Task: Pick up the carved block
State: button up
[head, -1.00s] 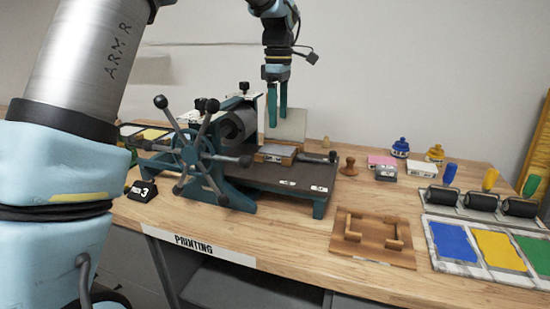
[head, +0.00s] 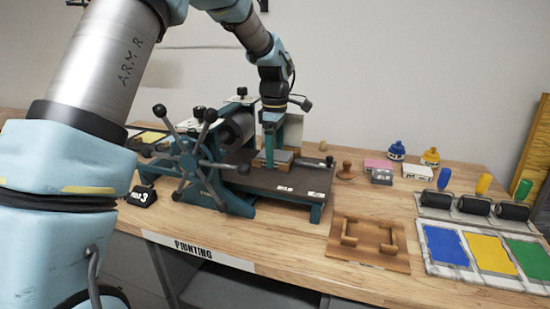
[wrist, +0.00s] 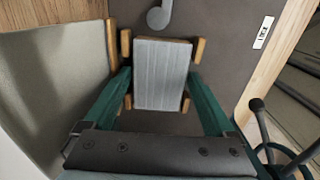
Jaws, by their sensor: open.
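The carved block, grey on top with fine lines, lies on the bed of the printing press (head: 262,181). It shows in the head view (head: 284,156), partly behind a finger, and in the wrist view (wrist: 162,75). Small wooden guide pieces stand around it. My gripper (head: 279,155) is down at the block with its green fingers apart. In the wrist view my gripper (wrist: 160,78) is open, with one finger on each side of the block. The fingers look apart from the block's sides; exact contact is hard to tell.
A pale upright board (wrist: 60,75) stands close beside the left finger. The press roller (head: 236,130) and spoked wheel (head: 196,158) stand left of the block. A wooden frame jig (head: 368,240), a stamp (head: 345,169) and ink rollers (head: 473,204) lie to the right.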

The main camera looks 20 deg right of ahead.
jog(key=shift+c, duration=0.4)
jog(key=c, duration=1.1)
jog(key=shift+r, duration=0.1)
